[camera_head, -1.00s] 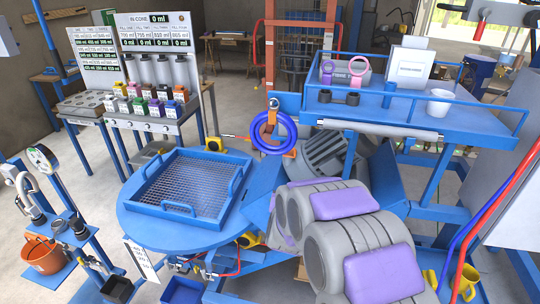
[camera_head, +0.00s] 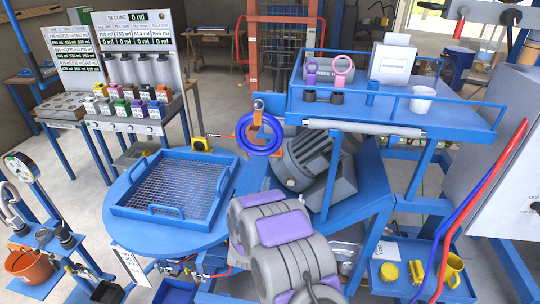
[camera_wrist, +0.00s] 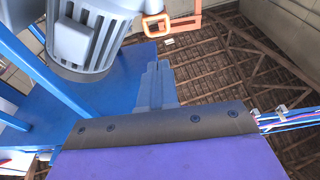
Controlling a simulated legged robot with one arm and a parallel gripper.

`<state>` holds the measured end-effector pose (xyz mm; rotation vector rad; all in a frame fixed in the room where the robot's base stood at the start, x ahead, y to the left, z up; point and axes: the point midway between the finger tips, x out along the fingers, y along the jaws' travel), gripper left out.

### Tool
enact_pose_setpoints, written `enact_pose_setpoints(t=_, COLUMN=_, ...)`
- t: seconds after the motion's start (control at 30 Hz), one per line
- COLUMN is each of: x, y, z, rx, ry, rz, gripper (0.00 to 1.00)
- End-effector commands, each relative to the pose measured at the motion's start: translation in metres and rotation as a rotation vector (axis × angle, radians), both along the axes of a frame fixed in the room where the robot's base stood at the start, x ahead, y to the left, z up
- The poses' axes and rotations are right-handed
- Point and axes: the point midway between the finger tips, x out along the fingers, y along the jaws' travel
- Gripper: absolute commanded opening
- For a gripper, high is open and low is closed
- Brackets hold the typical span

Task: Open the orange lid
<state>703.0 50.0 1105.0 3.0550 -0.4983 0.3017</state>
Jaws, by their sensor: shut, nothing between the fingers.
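No part is plainly an orange lid. An orange bracket with a loop (camera_head: 270,125) stands behind the blue ring (camera_head: 262,138), near the grey motor (camera_head: 315,165). Orange loop parts (camera_wrist: 156,26) also show at the top of the wrist view, beside the motor (camera_wrist: 85,38). Several small bottles with coloured tops (camera_head: 130,100) stand on the dispenser rack; one top at the right end looks orange. My gripper (camera_wrist: 154,68) is shut and empty in the wrist view, apart from the orange parts. In the head view its fingers cannot be made out.
A blue round table (camera_head: 130,235) holds a mesh tray (camera_head: 170,208). A blue shelf (camera_head: 455,112) with a white cup (camera_head: 422,100) is at the right. An orange bucket (camera_head: 27,263) stands at the lower left. Red and blue hoses (camera_head: 465,215) run at the right.

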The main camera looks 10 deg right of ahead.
Motion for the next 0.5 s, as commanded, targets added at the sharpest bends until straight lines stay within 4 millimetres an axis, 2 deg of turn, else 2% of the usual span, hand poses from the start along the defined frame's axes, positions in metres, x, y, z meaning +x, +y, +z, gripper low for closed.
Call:
enact_pose_setpoints(t=0.27, x=0.009, y=-0.001, z=0.002, rx=-0.001, ry=-0.004, rz=-0.001, gripper=0.0)
enact_pose_setpoints(t=0.5, x=0.044, y=-0.013, z=0.01, rx=-0.001, ry=-0.006, rz=-0.003, gripper=0.0)
